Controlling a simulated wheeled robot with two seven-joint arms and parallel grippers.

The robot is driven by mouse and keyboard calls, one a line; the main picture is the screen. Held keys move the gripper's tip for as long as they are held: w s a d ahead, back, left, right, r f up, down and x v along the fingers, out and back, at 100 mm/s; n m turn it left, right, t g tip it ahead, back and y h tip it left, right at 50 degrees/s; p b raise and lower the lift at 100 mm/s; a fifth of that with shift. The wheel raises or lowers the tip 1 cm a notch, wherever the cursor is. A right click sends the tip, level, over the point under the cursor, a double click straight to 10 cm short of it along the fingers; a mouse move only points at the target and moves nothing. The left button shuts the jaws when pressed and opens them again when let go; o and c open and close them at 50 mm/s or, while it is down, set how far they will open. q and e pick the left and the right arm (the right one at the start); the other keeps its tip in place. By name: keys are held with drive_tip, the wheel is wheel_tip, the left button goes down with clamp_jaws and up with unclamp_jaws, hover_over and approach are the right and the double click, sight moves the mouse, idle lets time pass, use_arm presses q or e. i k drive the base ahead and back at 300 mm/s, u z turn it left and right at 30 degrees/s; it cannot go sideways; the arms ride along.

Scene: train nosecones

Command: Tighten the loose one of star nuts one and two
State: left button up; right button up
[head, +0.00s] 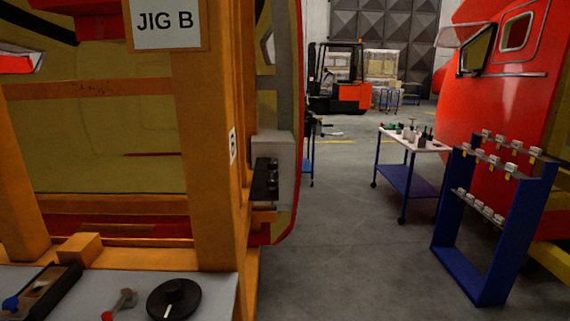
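No part that I can clearly tell as star nut one or two shows in the head view. The orange jig frame (205,130) with the sign "JIG B" (165,24) fills the left half. A light grey block with a dark fitting (268,178) sits on the frame's right side; its details are too small to tell. A black round disc with a white mark (174,299) lies on the grey bench top (215,284) at the lower left. Neither of my grippers is in view.
A blue rack (490,220) and a blue trolley (408,180) stand right. Grey floor (345,240) is clear between. A forklift (345,85) stands behind.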

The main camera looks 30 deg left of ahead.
sight(273, 167)
drive_tip(key=u, duration=0.1)
drive_tip(key=i, duration=2.2)
drive_tip(key=u, duration=1.2)
drive_tip(key=i, duration=1.35)
drive_tip(key=u, duration=1.2)
